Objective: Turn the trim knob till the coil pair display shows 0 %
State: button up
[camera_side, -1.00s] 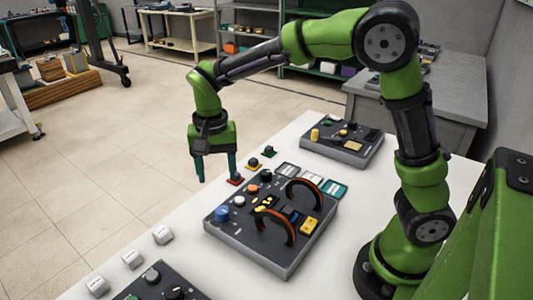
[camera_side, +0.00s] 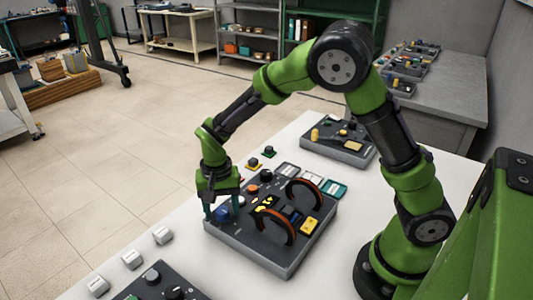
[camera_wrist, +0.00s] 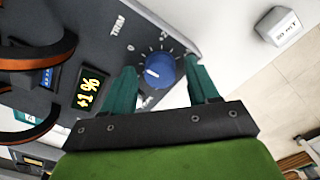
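The blue trim knob (camera_wrist: 160,71) is on the dark panel beside the TRIM lettering, with a white pointer mark on its top. In the side view the knob (camera_side: 222,214) is at the panel's left corner, partly hidden by a finger. My gripper (camera_wrist: 163,69) is open, with one teal finger on each side of the knob and a small gap visible on both sides. In the side view my gripper (camera_side: 222,207) points down over that corner. The coil pair display (camera_wrist: 87,90) has yellow characters, turned in the wrist view, that seem to read +1 %.
Two orange-and-black coil arches (camera_side: 276,225) (camera_side: 305,191) rise from the panel (camera_side: 262,258) near the display. Several white blocks (camera_side: 163,235) lie on the table's left side. Another panel (camera_side: 340,146) stands behind.

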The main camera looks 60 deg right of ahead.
aim_at(221, 209)
jog(key=c, duration=1)
jog(key=shift+n, duration=2.8)
jog(key=shift+r, duration=0.1)
jog(key=o, duration=1.1)
jog(key=shift+c, duration=0.2)
notch_tip(221, 209, up, 17)
